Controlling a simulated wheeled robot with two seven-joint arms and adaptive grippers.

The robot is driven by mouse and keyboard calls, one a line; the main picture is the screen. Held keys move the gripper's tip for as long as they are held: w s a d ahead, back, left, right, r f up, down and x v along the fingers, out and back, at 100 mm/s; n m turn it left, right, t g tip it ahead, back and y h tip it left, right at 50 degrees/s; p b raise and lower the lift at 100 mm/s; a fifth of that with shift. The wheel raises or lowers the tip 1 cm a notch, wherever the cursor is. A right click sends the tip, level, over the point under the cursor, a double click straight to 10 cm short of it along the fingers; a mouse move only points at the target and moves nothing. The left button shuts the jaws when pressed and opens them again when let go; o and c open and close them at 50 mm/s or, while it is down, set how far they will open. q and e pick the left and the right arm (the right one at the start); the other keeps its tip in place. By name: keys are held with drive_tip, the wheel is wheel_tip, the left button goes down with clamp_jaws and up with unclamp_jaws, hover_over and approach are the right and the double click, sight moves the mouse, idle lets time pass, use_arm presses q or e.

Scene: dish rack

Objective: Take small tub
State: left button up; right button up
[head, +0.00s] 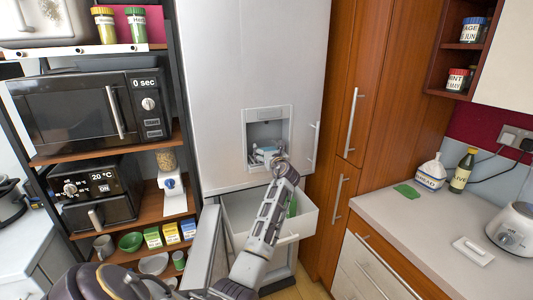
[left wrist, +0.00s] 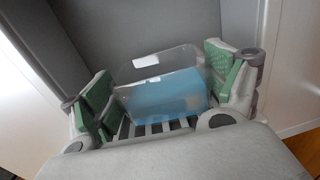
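The small tub is a clear box with blue contents or a blue lower part (left wrist: 165,98). It stands on a slatted grate (left wrist: 150,128) inside the fridge's dispenser niche (head: 267,113). My left gripper reaches into this niche in the head view (head: 265,157), where its fingers and the tub are small and hard to separate. In the left wrist view my left gripper (left wrist: 165,90) is open, with one green-padded finger on each side of the tub. Both pads are close to its sides; I cannot tell if they touch. My right gripper is not in view.
An open white drawer (head: 305,222) sticks out below my left arm. Shelves with a microwave (head: 75,108) stand to the left of the fridge (head: 220,60). Wooden cabinets (head: 385,80) and a counter (head: 410,215) with a bottle (head: 462,172) are on the right.

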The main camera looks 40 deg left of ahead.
use_arm(q)
drive_tip(key=c, duration=0.6)
drive_tip(key=shift+d+r, duration=0.15)
drive_tip(key=shift+r, duration=0.25)
wheel_tip(320, 180, up, 6)
drive_tip(key=v, duration=0.6)
drive_tip(key=w+b+v, duration=0.1)
drive_tip(key=v, duration=0.6)
drive_tip(key=d+v, duration=0.1)
drive_tip(key=v, duration=0.5)
drive_tip(key=shift+w+d, duration=0.1)
drive_tip(key=shift+d, duration=0.2)
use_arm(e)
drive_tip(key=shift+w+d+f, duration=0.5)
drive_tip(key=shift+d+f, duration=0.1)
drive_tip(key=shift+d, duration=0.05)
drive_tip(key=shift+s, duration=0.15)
